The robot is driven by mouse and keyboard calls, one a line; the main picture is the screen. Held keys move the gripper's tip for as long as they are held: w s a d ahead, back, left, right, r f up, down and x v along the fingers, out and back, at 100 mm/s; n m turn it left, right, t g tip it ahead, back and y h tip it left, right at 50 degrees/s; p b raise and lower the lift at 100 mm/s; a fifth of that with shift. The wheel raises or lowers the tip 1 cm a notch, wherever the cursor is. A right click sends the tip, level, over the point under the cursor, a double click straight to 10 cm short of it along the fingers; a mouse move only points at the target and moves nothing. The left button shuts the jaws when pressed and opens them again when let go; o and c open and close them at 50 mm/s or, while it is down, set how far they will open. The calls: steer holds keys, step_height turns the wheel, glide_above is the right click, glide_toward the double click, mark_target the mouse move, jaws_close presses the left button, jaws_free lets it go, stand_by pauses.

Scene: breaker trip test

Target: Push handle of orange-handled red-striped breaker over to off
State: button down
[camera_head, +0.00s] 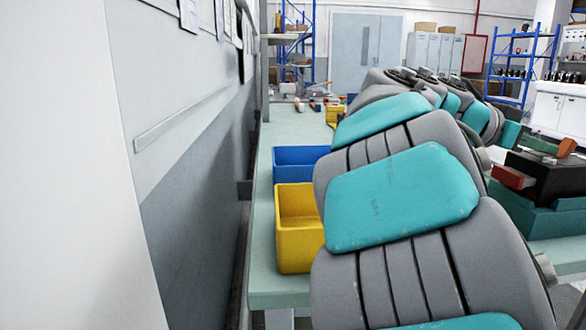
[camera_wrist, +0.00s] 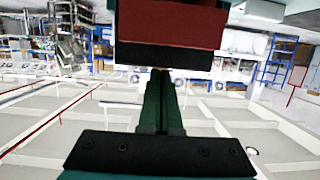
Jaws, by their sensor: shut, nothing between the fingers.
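The breaker (camera_head: 548,180) is a black box at the right edge of the head view, with a red strip (camera_head: 514,178) on its left end. Its orange handle (camera_head: 567,148) sticks up from the top and leans to the right. In the wrist view a dark red and black block (camera_wrist: 170,28), apparently the breaker, fills the top; no handle shows there. My gripper (camera_wrist: 160,74) shows as two dark green fingers, shut together and empty, pointing up at the block's lower black edge. I cannot tell if they touch it.
A yellow bin (camera_head: 298,245) and a blue bin (camera_head: 297,160) stand on the pale green bench (camera_head: 275,292). My grey and teal arm crosses the bench and hides much of it. A wall (camera_head: 190,130) runs along the left. Blue shelving (camera_head: 520,65) stands far back.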

steer(key=shift+a+f+b, duration=0.25)
steer(key=shift+a+b, duration=0.1)
steer(key=shift+s+a+r+p, duration=0.1)
steer(key=shift+a+r+p, duration=0.2)
steer(key=shift+a+r, duration=0.5)
steer(key=shift+s+a+r+p, duration=0.1)
steer(key=shift+a+r+p, duration=0.2)
steer(key=shift+r, duration=0.95)
steer(key=shift+a+r+p, duration=0.25)
steer(key=shift+a+r, duration=0.35)
steer(key=shift+r, duration=0.4)
steer(key=shift+a, duration=0.1)
